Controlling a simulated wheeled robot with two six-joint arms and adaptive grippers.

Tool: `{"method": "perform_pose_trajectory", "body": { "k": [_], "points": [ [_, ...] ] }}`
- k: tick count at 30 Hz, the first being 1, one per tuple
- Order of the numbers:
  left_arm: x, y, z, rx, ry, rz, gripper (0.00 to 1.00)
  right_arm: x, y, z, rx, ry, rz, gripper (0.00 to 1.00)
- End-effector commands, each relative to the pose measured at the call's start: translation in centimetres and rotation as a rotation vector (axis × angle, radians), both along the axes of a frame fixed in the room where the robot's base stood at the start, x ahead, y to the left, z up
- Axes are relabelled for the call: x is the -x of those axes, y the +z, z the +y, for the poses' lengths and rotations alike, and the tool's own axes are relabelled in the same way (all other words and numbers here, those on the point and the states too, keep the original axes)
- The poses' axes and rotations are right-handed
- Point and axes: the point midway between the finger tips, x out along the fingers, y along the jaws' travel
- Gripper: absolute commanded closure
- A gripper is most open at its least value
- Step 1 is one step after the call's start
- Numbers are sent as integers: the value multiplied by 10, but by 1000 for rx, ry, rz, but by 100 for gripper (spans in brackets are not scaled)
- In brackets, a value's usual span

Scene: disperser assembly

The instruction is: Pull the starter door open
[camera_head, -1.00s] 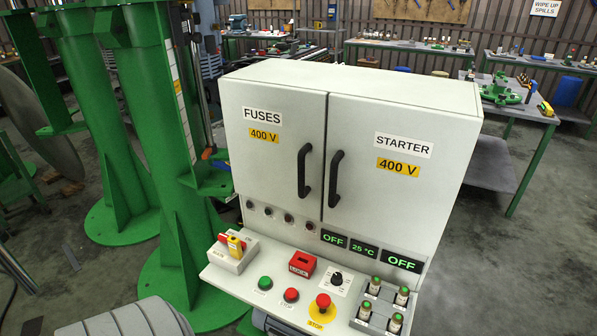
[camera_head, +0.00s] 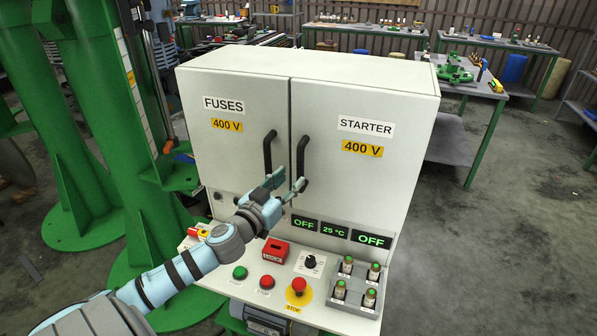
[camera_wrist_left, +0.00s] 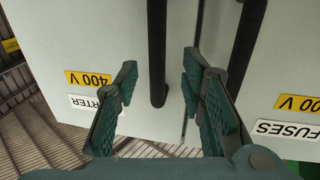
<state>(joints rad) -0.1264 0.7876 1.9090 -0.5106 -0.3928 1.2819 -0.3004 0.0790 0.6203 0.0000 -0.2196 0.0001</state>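The starter door (camera_head: 350,190) on the right of the grey cabinet is shut, with its black vertical handle (camera_head: 303,160) near the middle seam. My left gripper (camera_head: 287,183) is open at the lower end of this handle. In the left wrist view, which is upside down, the starter handle (camera_wrist_left: 157,50) shows between the open fingers of the left gripper (camera_wrist_left: 158,82). I see no finger touching it. The fuses door handle (camera_wrist_left: 247,42) lies to the right there, partly behind a finger. My right gripper is not in view.
The fuses door (camera_head: 230,160) is shut too. Below the doors are displays and a panel with a red stop button (camera_head: 298,285), a red lock block (camera_head: 276,249) and a rack of green-topped parts (camera_head: 355,290). A green column (camera_head: 85,110) stands at left. Floor at right is clear.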

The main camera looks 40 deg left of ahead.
Motion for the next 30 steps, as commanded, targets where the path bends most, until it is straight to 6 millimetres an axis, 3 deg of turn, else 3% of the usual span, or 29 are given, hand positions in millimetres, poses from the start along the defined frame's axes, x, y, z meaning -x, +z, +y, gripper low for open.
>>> {"method": "perform_pose_trajectory", "body": {
  "k": [1, 6, 17, 20, 24, 30],
  "points": [
    [-13, 9, 4, 6, 6, -2, 64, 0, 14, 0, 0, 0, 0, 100],
    [-44, 8, 7, 1, 3, 3, 64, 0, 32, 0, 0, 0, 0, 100],
    [-55, 2, 8, -5, 0, 3, 64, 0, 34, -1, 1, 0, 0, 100],
    [-55, 2, 8, -5, 0, 3, 75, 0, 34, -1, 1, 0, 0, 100],
    [-55, 2, 8, -5, 0, 3, 97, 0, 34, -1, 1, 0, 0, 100],
    [-55, 2, 8, -6, 0, 3, 100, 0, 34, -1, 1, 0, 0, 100]
  ]
}}
